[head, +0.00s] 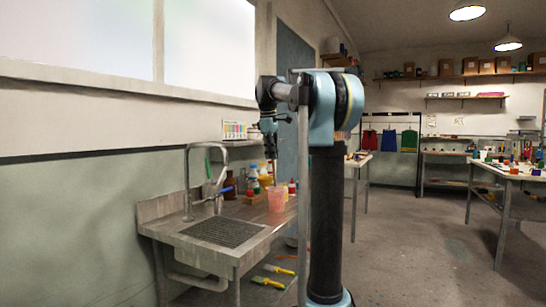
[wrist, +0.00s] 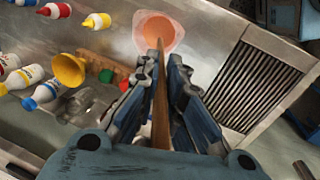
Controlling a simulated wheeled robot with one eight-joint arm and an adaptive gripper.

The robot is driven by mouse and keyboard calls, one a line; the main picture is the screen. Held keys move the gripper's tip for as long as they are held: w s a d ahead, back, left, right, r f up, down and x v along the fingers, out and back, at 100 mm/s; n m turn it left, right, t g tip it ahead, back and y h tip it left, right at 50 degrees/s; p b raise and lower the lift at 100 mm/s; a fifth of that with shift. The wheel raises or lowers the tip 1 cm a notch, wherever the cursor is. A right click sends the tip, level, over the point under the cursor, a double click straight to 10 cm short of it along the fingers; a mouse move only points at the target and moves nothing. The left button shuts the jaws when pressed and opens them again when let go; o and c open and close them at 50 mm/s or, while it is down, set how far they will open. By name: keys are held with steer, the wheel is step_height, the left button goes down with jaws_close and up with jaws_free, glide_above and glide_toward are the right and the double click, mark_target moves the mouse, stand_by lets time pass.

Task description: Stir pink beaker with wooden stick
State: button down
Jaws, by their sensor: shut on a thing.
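The pink beaker (head: 277,199) stands on the sink counter, right of the drainer grooves. In the wrist view the pink beaker (wrist: 151,22) is at the top middle, seen from above. My gripper (head: 270,155) is above the beaker in the head view. In the wrist view my gripper (wrist: 163,75) is shut on the wooden stick (wrist: 160,105), which runs between the fingers. The stick's far end overlaps the beaker's opening in the wrist view. How deep the tip reaches is hard to tell.
The metal sink counter (head: 205,258) has a grooved drainer (wrist: 262,80) and a tall tap (head: 187,180). Several bottles with coloured caps (wrist: 45,92) and a yellow funnel (wrist: 70,69) stand close left of the beaker in the wrist view.

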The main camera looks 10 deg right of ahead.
steer(key=shift+r, duration=5.5)
steer(key=shift+w, duration=0.1)
